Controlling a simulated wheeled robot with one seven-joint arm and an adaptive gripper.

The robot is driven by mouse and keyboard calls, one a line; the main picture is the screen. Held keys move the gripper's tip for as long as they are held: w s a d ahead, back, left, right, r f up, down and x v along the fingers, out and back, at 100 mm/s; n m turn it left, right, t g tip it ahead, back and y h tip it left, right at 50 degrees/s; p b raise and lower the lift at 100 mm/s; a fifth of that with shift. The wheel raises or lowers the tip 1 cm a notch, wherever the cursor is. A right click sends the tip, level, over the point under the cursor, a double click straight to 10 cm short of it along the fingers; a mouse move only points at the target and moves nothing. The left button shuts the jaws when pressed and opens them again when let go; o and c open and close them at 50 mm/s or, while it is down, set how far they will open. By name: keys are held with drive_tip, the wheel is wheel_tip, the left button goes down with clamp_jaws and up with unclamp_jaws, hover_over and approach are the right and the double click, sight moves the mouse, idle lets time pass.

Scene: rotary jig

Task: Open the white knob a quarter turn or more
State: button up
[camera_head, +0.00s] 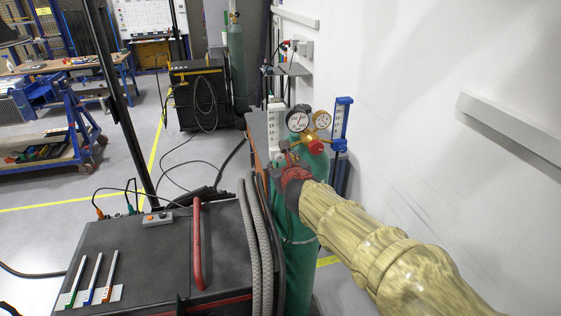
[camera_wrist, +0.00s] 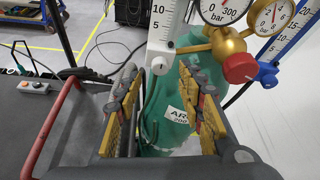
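The white knob (camera_wrist: 160,66) sits at the lower end of a white flowmeter (camera_wrist: 163,32), in the upper middle of the wrist view. In the head view the white flowmeter (camera_head: 276,131) stands left of the gauges, and its knob is not clearly visible near my gripper. My gripper (camera_wrist: 159,75) is open, with yellow-padded fingers spread left and right. In the wrist view the knob appears between the fingertips, with gaps on both sides; I cannot tell how far ahead it is. In the head view my gripper (camera_head: 292,170) is just below the flowmeter.
A brass regulator with a red knob (camera_wrist: 240,67) and gauges (camera_head: 298,121) stands right of the white flowmeter. A blue flowmeter (camera_head: 341,122) is further right, near the wall. The green cylinder (camera_head: 300,255) is below. A dark cart (camera_head: 150,250) with a red handle (camera_head: 197,245) stands left.

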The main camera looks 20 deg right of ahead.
sight(280, 159)
drive_tip(key=shift+x, duration=2.05)
clamp_jaws()
